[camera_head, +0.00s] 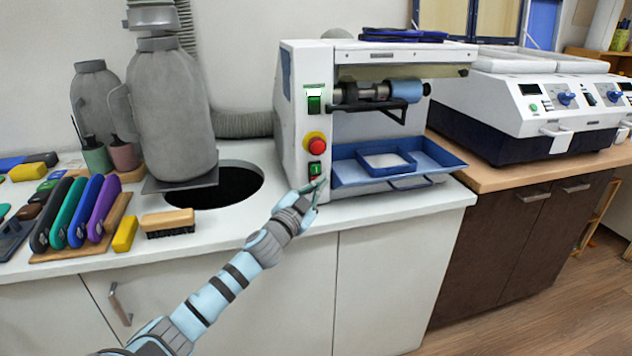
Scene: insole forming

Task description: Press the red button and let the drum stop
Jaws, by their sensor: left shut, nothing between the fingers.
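A white grinding machine (294,110) stands on the counter. Its front panel carries a large red mushroom button (316,146) on a yellow base. Below it is a small switch with a green part (315,169) and a small red part (315,179). The drum (403,91) is a light blue cylinder on a horizontal shaft; one picture does not show whether it turns. My left gripper (320,185) is shut and empty, its tips close to the small red part. I cannot tell whether they touch it. My right gripper is not in view.
A blue tray (440,160) juts out under the drum, right of my gripper. A brush (168,223) and several coloured tools lie on the counter at left. A grey hose (243,125) and a dark round hole (235,187) are behind my arm.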

